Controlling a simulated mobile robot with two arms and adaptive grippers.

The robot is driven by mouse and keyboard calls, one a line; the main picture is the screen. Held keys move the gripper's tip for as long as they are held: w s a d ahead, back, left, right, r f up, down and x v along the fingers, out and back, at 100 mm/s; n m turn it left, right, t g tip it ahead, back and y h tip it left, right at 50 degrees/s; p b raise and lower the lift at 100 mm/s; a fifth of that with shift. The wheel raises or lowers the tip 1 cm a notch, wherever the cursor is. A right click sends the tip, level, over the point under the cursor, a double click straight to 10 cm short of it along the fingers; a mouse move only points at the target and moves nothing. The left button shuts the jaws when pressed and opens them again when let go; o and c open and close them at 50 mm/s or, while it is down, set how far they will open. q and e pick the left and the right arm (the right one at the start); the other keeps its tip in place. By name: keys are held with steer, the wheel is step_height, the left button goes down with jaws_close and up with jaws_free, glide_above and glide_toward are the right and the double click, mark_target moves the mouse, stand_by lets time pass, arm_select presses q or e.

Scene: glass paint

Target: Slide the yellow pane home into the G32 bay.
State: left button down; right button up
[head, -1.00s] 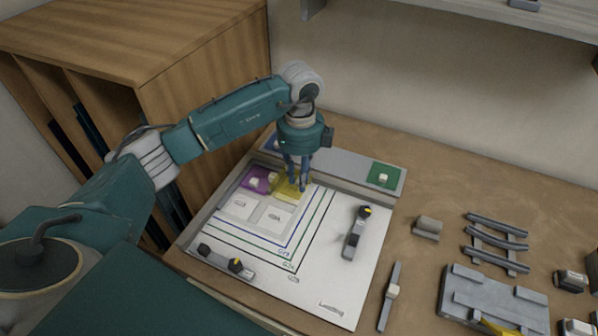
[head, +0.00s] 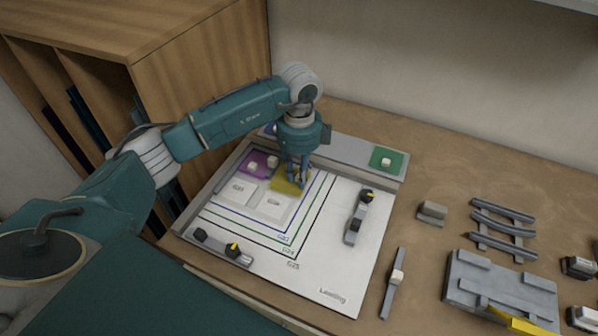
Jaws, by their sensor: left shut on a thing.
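The yellow pane (head: 284,184) lies on the white board (head: 345,265), near its back left. My left gripper (head: 298,184) points down over the pane's right part and is shut on it; the fingers hide the exact contact. A purple pane (head: 257,158) is just behind and left of the yellow one. Two pale knobs show around the purple pane. Two whitish labelled tiles (head: 237,191) lie in front of these panes. Blue, green and black outlines run around the group. Their small labels are hard to read, so I cannot tell which bay is G32. My right gripper is out of view.
A grey ledge (head: 345,150) with a green tile (head: 387,161) runs behind the board. A grey rack (head: 502,228) and a grey fixture (head: 500,290) are at right. A wooden cabinet (head: 200,90) stands left.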

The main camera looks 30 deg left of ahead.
arm_select(q)
steer(key=shift+m, duration=0.4)
stand_by(0.6)
steer(key=shift+d+f, duration=0.1)
steer(key=shift+f, duration=0.05)
stand_by(0.7)
stand_by(0.5)
steer(key=shift+w+a+b, duration=0.7)
steer(key=shift+w+a, duration=0.1)
steer(key=shift+a, duration=0.1)
stand_by(0.7)
steer(key=shift+w+a, duration=0.1)
steer(key=shift+a, duration=0.15)
stand_by(0.7)
steer(key=c, duration=1.6)
jaws_free()
steer(key=shift+o, duration=0.7)
steer(key=shift+a, duration=0.1)
